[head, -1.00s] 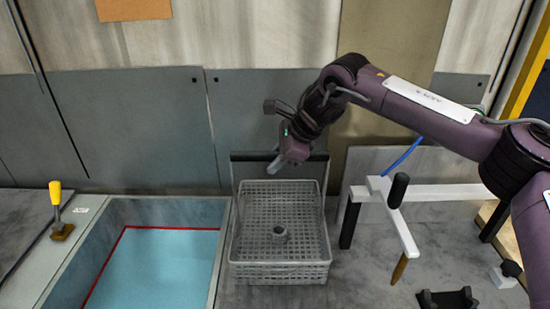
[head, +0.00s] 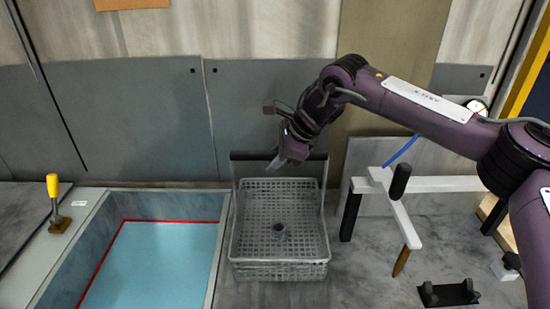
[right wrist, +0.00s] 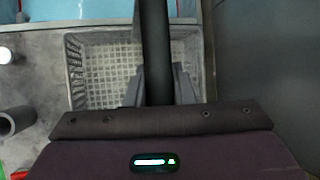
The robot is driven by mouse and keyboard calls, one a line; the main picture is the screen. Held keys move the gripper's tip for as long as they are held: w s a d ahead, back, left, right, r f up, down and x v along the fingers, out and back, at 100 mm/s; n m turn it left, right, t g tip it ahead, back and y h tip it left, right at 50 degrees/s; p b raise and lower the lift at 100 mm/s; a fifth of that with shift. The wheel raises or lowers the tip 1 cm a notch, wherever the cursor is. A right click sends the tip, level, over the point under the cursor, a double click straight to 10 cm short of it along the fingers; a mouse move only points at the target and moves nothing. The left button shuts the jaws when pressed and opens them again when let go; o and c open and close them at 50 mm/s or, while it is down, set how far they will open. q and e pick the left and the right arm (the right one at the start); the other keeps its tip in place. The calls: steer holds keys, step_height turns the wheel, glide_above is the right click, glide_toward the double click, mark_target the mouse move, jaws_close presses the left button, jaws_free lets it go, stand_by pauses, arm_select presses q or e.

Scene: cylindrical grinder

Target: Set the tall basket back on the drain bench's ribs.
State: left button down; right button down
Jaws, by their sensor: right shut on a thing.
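The tall basket (head: 280,268), a grey mesh basket with a dark hoop handle (head: 240,156) at its back, is upright just right of the blue tank. A short tube stands up in its middle. My right gripper (head: 275,163) is shut on the handle's crossbar. The right wrist view shows the bar (right wrist: 155,45) running between the fingers, with the mesh floor (right wrist: 105,75) beyond. The basket covers the surface under it, so I cannot see the ribs or tell whether it touches them. My left gripper is not in view.
The tank (head: 165,262) with blue liquid and a red line lies left of the basket. A yellow-handled lever (head: 53,190) stands farther left. A white fixture (head: 395,205) with dark posts and a black cradle (head: 448,294) stand right. Grey panels (head: 130,125) rise behind.

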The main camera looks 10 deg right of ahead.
steer(key=c, duration=1.1)
jaws_free()
steer(key=shift+s, duration=0.1)
steer(key=shift+c, duration=0.2)
